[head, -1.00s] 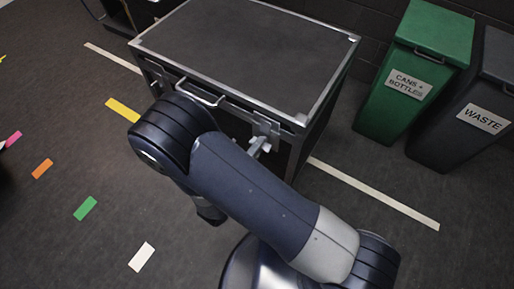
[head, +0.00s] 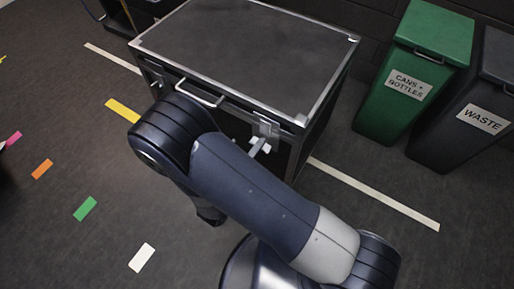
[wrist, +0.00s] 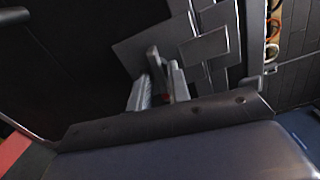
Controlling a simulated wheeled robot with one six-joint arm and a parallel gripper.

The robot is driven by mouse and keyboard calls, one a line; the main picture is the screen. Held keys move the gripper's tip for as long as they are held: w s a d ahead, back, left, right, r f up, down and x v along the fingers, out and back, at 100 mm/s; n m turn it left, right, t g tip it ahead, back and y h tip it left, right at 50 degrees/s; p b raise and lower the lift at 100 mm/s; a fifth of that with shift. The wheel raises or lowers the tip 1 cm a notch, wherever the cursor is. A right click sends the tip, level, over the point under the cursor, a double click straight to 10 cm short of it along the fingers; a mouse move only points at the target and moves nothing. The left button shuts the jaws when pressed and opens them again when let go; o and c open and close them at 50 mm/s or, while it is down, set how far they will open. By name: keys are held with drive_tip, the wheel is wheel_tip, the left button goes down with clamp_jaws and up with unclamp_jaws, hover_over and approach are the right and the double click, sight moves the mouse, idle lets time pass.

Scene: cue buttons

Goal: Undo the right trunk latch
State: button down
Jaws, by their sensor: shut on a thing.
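The trunk (head: 240,50) is a dark box with metal edges and a closed lid, in the upper middle of the head view. Its right latch (head: 266,128) is a grey metal plate on the front face near the right corner; in the wrist view the latch plate (wrist: 205,46) fills the upper right. My gripper (head: 257,147) is at this latch, partly hidden behind my arm in the head view. In the wrist view my gripper (wrist: 160,88) has its two fingers closed on the latch's narrow lever (wrist: 154,58). The lever's lower part is hidden between the fingers.
A handle (head: 200,94) sits on the trunk's front, left of the right latch. A green bin (head: 425,60) and a dark waste bin (head: 470,125) stand to the right. The floor at left is open, with flat coloured markers such as a green one (head: 85,208).

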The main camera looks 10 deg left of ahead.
drive_tip(key=shift+f+m+b, duration=0.1)
drive_tip(key=shift+m+b, duration=2.35)
drive_tip(key=shift+m, duration=5.75)
drive_tip(key=c, duration=1.6)
unclamp_jaws()
drive_tip(key=shift+o, duration=0.2)
drive_tip(key=p+v, duration=0.2)
drive_tip(key=v, duration=0.9)
